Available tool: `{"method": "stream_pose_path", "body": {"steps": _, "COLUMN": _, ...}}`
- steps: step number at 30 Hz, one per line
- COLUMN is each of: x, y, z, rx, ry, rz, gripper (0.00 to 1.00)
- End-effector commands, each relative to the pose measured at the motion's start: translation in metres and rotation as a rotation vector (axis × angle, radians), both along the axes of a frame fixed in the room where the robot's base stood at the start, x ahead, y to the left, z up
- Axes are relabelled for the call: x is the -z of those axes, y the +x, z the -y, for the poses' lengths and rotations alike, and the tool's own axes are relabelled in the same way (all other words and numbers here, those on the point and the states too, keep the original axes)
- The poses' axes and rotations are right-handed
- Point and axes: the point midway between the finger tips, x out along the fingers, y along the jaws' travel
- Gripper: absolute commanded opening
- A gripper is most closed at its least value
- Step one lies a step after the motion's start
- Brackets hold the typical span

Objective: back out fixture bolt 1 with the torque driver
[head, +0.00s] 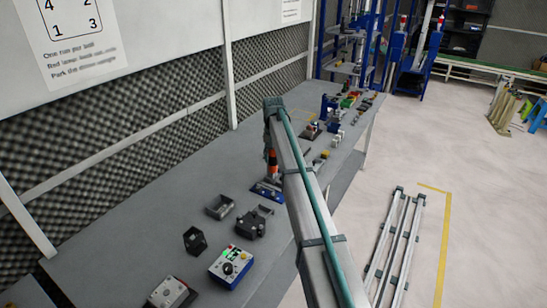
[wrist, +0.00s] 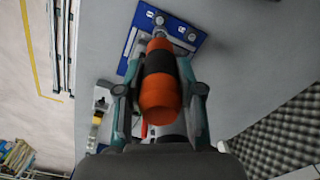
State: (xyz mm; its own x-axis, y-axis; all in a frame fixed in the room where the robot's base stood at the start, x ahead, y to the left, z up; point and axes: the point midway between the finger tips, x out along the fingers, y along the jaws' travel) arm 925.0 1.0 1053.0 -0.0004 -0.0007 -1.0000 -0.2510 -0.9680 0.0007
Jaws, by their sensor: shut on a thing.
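The torque driver, with an orange and black handle (wrist: 161,85), stands between the fingers of my gripper (wrist: 160,100), which is shut on it. Its orange body (head: 271,159) also shows in the head view, above the blue fixture plate (head: 262,190). In the wrist view the blue plate (wrist: 200,45) lies beyond the driver and carries bolt heads, one (wrist: 191,35) to the right and one (wrist: 159,20) just past the driver's far end. The driver hides part of the plate. I cannot tell which bolt is bolt 1 or whether the tip touches a bolt.
A grey open box (head: 219,207), a dark fixture (head: 250,226), a black holder (head: 194,240) and a blue control box (head: 231,266) stand on the grey bench. More small items stand farther along. A foam wall (head: 140,145) runs along the bench's back. A numbered sheet (head: 75,40) hangs above.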

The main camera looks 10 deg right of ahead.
Motion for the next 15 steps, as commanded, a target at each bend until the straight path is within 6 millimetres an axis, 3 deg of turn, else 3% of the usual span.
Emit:
{"method": "stream_pose_path", "body": {"steps": 7, "x": -0.001, "y": 0.0, "z": 0.0, "rx": 0.0, "ry": 0.0, "rz": 0.001, "gripper": 0.0}}
{"method": "stream_pose_path", "body": {"steps": 15, "x": 0.013, "y": 0.0, "z": 0.0, "rx": 0.0, "ry": 0.0, "rz": 0.001, "gripper": 0.0}}
